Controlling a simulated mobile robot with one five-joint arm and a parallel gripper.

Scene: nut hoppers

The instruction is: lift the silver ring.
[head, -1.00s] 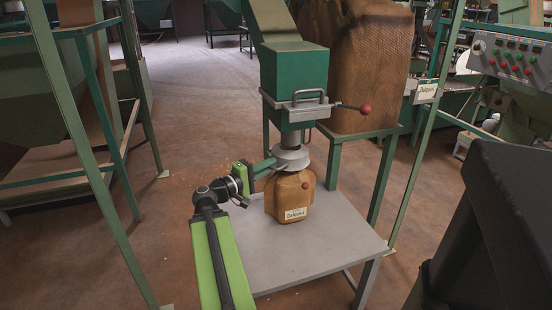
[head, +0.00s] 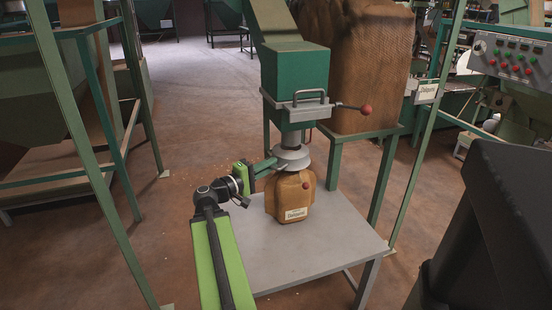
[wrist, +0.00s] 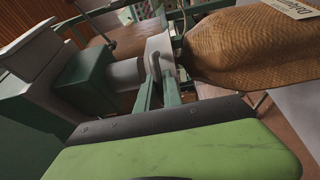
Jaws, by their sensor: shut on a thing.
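The silver ring (head: 291,160) is a flared grey collar around the bottom of the hopper's spout, just above the brown sack (head: 286,197). It also shows in the wrist view (wrist: 157,44), between the spout and the sack's top. My gripper (head: 274,163) reaches it from the left. In the wrist view the two green fingers (wrist: 153,83) are closed on a small tab at the ring's side. The sack stands upright on the grey table, and its mouth is hidden under the ring.
The green hopper (head: 295,75) hangs above, with a red-knobbed lever (head: 350,106) at its right. The grey table (head: 335,232) is bare around the sack. Green frame posts stand left and right. A large brown sack (head: 360,70) stands behind.

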